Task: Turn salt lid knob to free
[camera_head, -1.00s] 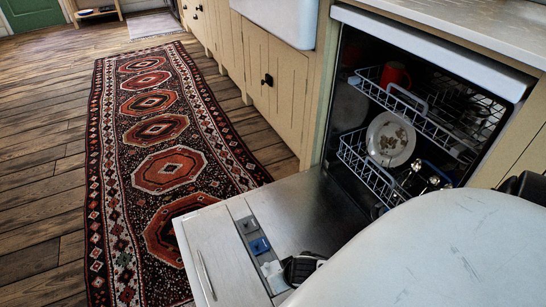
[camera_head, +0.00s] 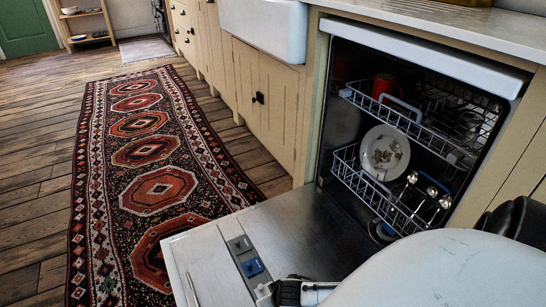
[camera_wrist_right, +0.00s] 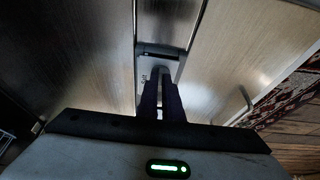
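The dishwasher stands open, with its door (camera_head: 205,255) folded down flat. A grey dispenser strip (camera_head: 238,243) with a blue piece (camera_head: 252,268) is set in the door's inner face. A round dark thing with blue on it (camera_head: 384,231) shows low inside the tub, partly hidden by the lower rack. I cannot tell if it is the salt lid, and no knob detail is clear. My right gripper is over the strip in the right wrist view (camera_wrist_right: 163,95). Its dark fingers are close together, and what is between them is unclear. My left gripper is not in view.
The lower rack (camera_head: 350,172) holds a plate (camera_head: 385,152) and several utensils. The upper rack (camera_head: 410,118) holds a red mug (camera_head: 384,86). A patterned rug (camera_head: 150,190) lies left of the door. My white arm link covers the lower right of the head view.

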